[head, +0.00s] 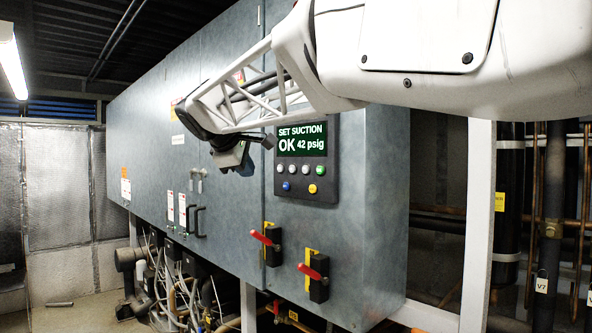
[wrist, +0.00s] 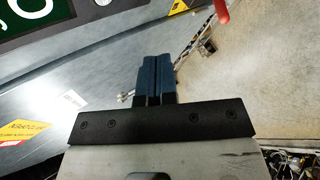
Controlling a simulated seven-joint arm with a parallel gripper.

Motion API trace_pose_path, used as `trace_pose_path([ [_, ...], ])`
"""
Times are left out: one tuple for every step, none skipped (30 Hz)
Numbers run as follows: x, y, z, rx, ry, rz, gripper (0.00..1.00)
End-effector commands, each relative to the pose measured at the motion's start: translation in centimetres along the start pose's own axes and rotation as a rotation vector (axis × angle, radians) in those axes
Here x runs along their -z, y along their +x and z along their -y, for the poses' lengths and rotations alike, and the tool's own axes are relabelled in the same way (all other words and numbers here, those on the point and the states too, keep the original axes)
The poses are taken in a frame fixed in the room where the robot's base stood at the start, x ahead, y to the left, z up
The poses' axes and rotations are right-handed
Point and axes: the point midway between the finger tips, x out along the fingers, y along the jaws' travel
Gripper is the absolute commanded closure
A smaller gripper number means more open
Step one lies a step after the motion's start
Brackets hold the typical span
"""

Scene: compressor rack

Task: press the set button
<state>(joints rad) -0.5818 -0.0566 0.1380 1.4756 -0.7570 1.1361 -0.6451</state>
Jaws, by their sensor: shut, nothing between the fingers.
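The control panel (head: 334,185) is on the front of the grey-blue cabinet. Its display (head: 302,139) reads "SET SUCTION OK 42 psig". Below it is a row of small round buttons (head: 293,169), with a blue button (head: 286,186) and a yellow button (head: 312,189) lower down. I cannot read which one is the set button. My gripper (head: 267,142) is just left of the display in the head view, apart from the buttons. In the wrist view my gripper (wrist: 158,62) has its two dark blue fingers together and empty.
Two red-handled switches (head: 270,242) (head: 316,278) stick out of the cabinet (head: 235,215) below the panel. A door handle (head: 196,221) stands out at left. Pipes and cables (head: 185,290) run beneath. Copper pipes (head: 550,190) stand at right. My arm crosses above the panel.

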Motion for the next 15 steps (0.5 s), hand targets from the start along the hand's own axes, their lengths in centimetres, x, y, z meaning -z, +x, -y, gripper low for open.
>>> trace_pose_path([
  [-0.3, 0.4, -0.3, 0.000, 0.002, 0.001, 1.00],
  [-0.5, 0.6, -0.5, 0.000, 0.002, 0.000, 1.00],
  [-0.7, 0.9, -0.7, 0.000, 0.002, 0.001, 1.00],
  [-0.9, 1.2, -0.8, 0.000, 0.002, 0.001, 1.00],
  [-1.0, 1.4, -1.0, 0.000, 0.002, 0.001, 1.00],
  [-1.2, 1.7, -1.2, 0.001, 0.001, 0.001, 1.00],
  [-1.4, 1.9, -1.3, 0.001, 0.001, 0.001, 1.00],
  [-1.5, 2.1, -1.5, 0.001, 0.001, 0.001, 1.00],
  [-1.7, 2.4, -1.7, 0.001, 0.002, 0.001, 1.00],
  [-1.9, 2.6, -1.8, 0.001, 0.002, 0.001, 1.00],
  [-2.0, 2.8, -2.0, 0.001, 0.002, 0.001, 1.00],
  [-2.1, 3.0, -2.1, 0.001, 0.001, 0.000, 1.00],
  [-2.2, 3.2, -2.2, 0.001, 0.001, 0.000, 1.00],
  [-2.3, 3.3, -2.4, 0.001, 0.000, 0.000, 1.00],
  [-2.5, 3.5, -2.5, 0.001, 0.000, 0.000, 1.00],
])
